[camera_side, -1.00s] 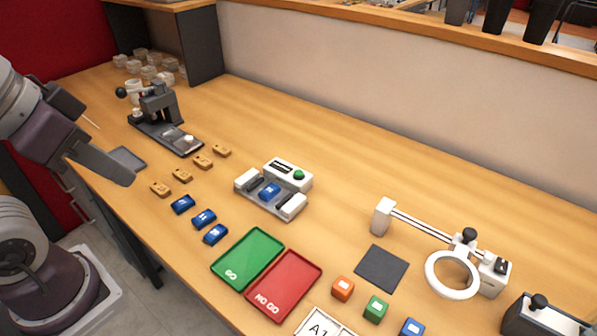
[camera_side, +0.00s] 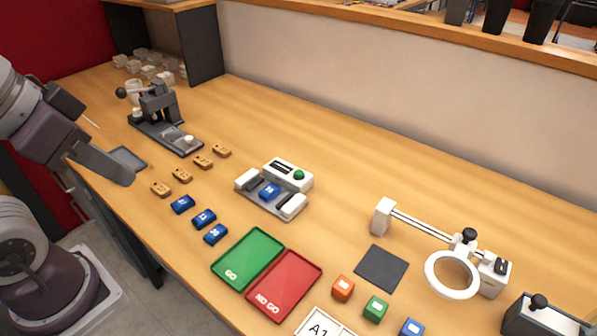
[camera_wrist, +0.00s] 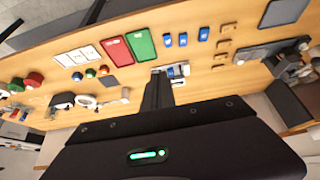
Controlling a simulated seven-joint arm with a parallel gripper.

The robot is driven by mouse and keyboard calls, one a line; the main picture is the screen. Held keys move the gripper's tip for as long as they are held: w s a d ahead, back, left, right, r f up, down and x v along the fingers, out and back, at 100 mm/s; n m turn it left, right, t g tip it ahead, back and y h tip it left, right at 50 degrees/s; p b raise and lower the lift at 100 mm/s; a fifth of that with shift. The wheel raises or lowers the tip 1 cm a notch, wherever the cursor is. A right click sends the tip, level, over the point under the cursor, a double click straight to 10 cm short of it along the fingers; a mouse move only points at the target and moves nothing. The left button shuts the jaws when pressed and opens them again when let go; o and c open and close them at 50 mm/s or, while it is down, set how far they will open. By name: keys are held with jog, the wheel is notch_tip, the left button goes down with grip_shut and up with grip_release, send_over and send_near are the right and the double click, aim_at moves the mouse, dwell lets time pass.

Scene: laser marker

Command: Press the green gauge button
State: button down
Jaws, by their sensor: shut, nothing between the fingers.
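The gauge (camera_side: 288,172) is a white box with a small dark display and a round green button (camera_side: 299,174) on top, near the middle of the table. A blue block (camera_side: 270,190) sits in its grey cradle between two white end pieces. In the wrist view the gauge (camera_wrist: 181,71) shows just beyond my fingertips, partly hidden by them; I cannot make out the button there. My gripper (camera_wrist: 158,76) is shut and empty. In the side view my arm is at the left edge, well apart from the gauge.
A green GO tray (camera_side: 247,258) and a red NO GO tray (camera_side: 284,286) lie in front of the gauge. Several blue and tan blocks lie to its left, near a dark press (camera_side: 160,108). A ring-shaped magnifier (camera_side: 452,274) stands at right. Table behind the gauge is clear.

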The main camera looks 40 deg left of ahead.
jog(key=shift+w, duration=0.1)
dwell(0.4)
jog(key=m+t+y, duration=0.1)
jog(key=m+t, duration=0.3)
jog(key=m, duration=0.4)
send_over(296, 176)
notch_tip(296, 176, down, 11)
jog(key=shift+f, duration=0.15)
jog(key=shift+f, duration=0.1)
jog(key=shift+f, duration=4.3)
jog(key=shift+f, duration=0.1)
jog(key=shift+f, duration=0.3)
